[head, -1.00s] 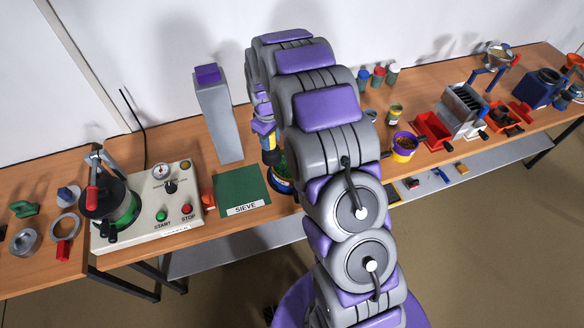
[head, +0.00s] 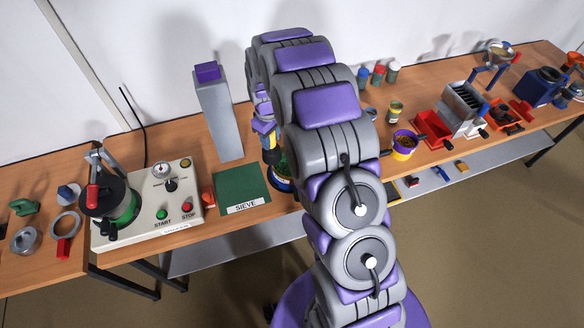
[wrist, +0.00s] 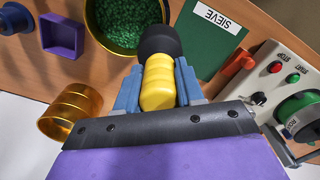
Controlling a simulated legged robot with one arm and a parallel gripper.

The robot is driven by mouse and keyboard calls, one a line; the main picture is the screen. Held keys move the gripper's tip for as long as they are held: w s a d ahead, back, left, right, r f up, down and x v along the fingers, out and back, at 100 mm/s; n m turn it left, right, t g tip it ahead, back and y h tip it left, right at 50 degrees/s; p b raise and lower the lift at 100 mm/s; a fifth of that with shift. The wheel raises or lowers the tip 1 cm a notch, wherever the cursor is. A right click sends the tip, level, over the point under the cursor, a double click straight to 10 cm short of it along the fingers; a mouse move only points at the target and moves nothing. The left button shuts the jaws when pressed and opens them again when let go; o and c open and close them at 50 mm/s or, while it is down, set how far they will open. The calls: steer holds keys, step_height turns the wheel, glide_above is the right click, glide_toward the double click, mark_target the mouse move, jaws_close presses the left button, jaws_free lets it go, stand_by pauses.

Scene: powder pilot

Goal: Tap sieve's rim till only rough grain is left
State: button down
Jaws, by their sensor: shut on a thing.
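My gripper (wrist: 158,82) is shut on the yellow handle of a mallet (wrist: 158,92) with a black head. In the wrist view the black head lies over the near right edge of the sieve (wrist: 100,42), a round brass-coloured pan. I cannot tell whether the head touches the rim. Green grains (wrist: 128,15) cover the visible floor of the sieve. In the head view the sieve (head: 284,184) is partly hidden behind my arm, and my gripper (head: 266,140) is beside it.
A green mat labelled SIEVE (head: 240,188) lies bare beside the sieve. A control box (head: 150,215) with START and STOP buttons stands to its left. A tall grey post (head: 218,120) stands behind the mat. A purple square cup (wrist: 62,35) and an amber cylinder (wrist: 72,110) are near the sieve.

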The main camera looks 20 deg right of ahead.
step_height(320, 180, down, 5)
steer(key=shift+s+f+b, duration=0.1)
steer(key=shift+b, duration=0.3)
steer(key=shift+r+p, duration=0.7)
steer(key=shift+r, duration=2.15)
steer(key=shift+f, duration=0.1)
steer(key=shift+f, duration=0.2)
step_height(320, 180, down, 5)
steer(key=shift+f+b, duration=0.2)
steer(key=shift+b, duration=0.2)
step_height(320, 180, up, 5)
steer(key=shift+f+p, duration=0.1)
steer(key=shift+p, duration=0.55)
steer(key=shift+r, duration=0.4)
